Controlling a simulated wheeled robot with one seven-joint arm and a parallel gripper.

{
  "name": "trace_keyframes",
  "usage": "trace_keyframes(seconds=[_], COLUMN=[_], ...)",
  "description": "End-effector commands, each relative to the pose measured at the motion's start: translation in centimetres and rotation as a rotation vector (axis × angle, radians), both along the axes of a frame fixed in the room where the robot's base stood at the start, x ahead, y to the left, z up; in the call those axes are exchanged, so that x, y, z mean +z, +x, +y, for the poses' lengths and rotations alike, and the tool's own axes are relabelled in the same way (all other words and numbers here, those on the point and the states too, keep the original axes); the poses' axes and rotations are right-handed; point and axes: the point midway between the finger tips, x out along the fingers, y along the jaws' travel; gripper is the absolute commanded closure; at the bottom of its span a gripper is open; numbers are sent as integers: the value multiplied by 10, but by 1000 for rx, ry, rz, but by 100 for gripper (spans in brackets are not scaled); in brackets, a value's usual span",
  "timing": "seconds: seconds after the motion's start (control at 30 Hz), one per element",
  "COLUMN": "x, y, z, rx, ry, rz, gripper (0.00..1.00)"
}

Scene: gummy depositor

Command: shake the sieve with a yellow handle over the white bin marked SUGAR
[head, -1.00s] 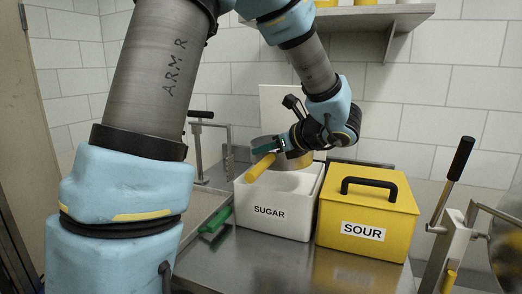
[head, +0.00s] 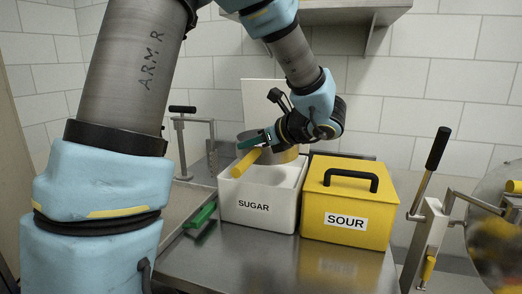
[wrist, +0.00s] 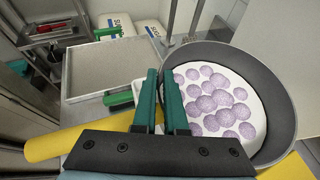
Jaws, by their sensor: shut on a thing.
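The sieve (head: 252,139) has a grey round rim and a yellow handle (head: 246,163). It is above the white bin marked SUGAR (head: 254,207). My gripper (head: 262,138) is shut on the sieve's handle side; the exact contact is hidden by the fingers. In the wrist view, my gripper's teal fingers (wrist: 162,74) stand close together beside the sieve rim (wrist: 283,75). Several purple, sugar-speckled gummies (wrist: 210,105) lie on the pale mesh inside it. The yellow handle (wrist: 70,139) points to the left there. The bin's opening is partly hidden behind the sieve.
A closed yellow box marked SOUR (head: 346,220) with a black handle stands right of the bin. A green handle (head: 201,214) lies on the bin's left. A black-gripped lever (head: 437,148) rises at right. The steel table (head: 260,265) is clear in front.

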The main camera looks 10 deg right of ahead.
Motion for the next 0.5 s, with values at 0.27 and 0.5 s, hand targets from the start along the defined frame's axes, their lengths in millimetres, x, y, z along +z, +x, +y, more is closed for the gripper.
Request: trace_keyframes(seconds=[0.27, 0.5], x=[1, 1], y=[-5, 6], z=[-6, 8], rx=[0, 4], ry=[0, 0], rz=[-2, -2], gripper=[100, 100])
